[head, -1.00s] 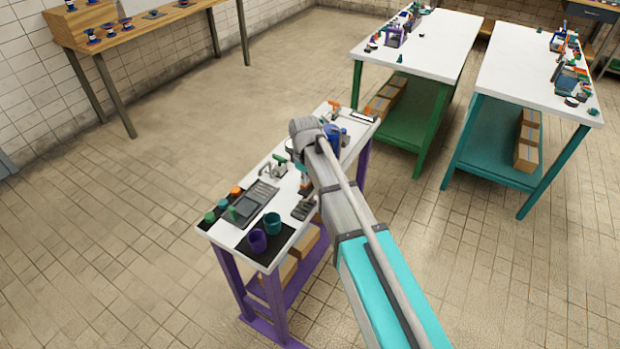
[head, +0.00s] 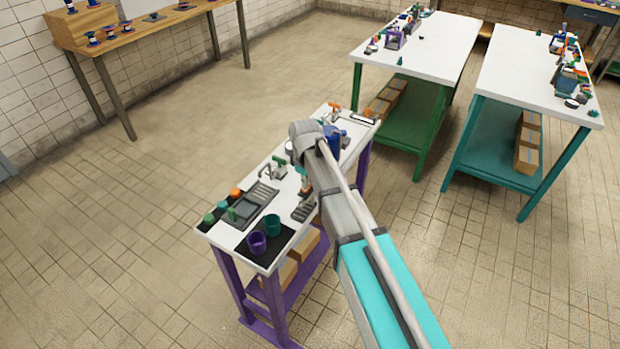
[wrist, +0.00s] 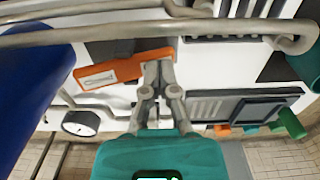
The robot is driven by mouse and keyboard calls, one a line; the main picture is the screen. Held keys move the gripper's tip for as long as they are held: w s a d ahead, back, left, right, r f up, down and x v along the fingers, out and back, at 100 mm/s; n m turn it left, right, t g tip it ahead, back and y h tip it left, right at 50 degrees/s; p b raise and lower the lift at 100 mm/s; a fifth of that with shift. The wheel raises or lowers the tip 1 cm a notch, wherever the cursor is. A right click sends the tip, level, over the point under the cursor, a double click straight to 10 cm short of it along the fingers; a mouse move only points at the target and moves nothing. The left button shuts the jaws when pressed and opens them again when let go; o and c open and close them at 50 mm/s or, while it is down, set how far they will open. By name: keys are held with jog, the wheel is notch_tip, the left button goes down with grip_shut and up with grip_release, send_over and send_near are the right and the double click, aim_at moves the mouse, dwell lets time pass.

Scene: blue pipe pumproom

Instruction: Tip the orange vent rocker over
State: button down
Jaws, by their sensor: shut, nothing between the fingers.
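The orange vent rocker (wrist: 122,69) is a flat orange bar with a pale label, lying left of and under my fingertips in the wrist view. My gripper (wrist: 159,68) has grey fingers on a teal body. Its fingertips are together, overlapping the rocker's right end in the picture; I cannot tell whether they touch it. Nothing is held. In the head view, my arm's end covers the middle of the white bench (head: 262,228), and the rocker cannot be made out clearly there.
A dark tray (wrist: 245,107) and a round gauge (wrist: 80,122) are near my gripper. A big blue body (wrist: 35,95) stands close on the left. Grey pipes (wrist: 100,32) cross the wrist view.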

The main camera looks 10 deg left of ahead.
dwell(0.3)
notch_tip(320, 180, up, 8)
jog(key=p, duration=0.8)
jog(key=shift+r+p, duration=0.2)
jog(key=shift+p, duration=0.1)
dwell(0.6)
jog(key=s+d+m, duration=0.4)
jog(key=d, duration=0.6)
jog(key=s+d+m, duration=0.5)
jog(key=d, duration=0.6)
jog(key=s+d+m, duration=0.4)
jog(key=d+m, duration=0.1)
jog(key=d, duration=0.6)
jog(key=shift+s, duration=0.25)
